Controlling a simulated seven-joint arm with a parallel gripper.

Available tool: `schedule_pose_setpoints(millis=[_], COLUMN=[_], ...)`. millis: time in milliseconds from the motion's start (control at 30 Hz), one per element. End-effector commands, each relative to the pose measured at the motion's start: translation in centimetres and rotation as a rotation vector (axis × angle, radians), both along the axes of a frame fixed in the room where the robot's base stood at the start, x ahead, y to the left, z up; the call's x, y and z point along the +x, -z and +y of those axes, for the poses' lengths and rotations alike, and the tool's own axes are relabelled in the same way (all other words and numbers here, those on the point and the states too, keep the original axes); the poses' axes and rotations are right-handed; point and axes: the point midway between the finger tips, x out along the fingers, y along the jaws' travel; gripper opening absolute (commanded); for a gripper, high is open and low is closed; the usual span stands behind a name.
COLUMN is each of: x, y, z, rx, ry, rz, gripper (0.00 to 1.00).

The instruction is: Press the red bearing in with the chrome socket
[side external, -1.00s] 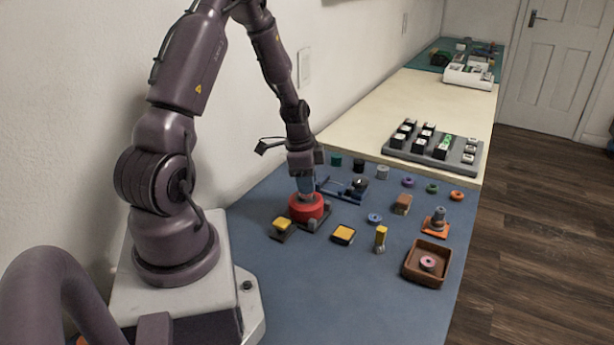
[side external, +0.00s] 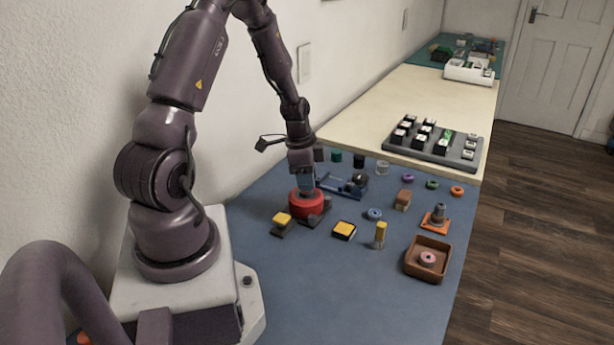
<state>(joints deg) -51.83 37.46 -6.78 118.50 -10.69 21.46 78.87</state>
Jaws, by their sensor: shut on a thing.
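A large round red part (side external: 306,204) sits on a dark base on the blue mat, in front of my arm. My gripper (side external: 307,187) points straight down over its middle, with its fingertips low and close to the red top. It is shut on a small grey part, mostly hidden by the fingers; I cannot tell from here whether this is the chrome socket. A separate red bearing cannot be made out inside the red part. A silver-grey cylinder (side external: 382,167) stands at the back of the mat, beside a black one (side external: 358,161) and a green one (side external: 336,156).
Yellow-topped blocks (side external: 344,230) and a yellow-headed tool (side external: 380,234) stand in front of the red part. A brown tray (side external: 410,268) holds a pink ring (side external: 427,259). A blue ring (side external: 375,214) lies nearby. A blue frame (side external: 340,187) is close behind the gripper.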

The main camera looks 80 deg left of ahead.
Motion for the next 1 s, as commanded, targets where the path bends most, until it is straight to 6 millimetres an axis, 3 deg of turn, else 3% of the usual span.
schedule_pose_setpoints(millis=[1000], x=[0.0], y=[1.2], z=[0.0], rx=[0.0], ry=[0.0], rz=[0.0], gripper=[0.05])
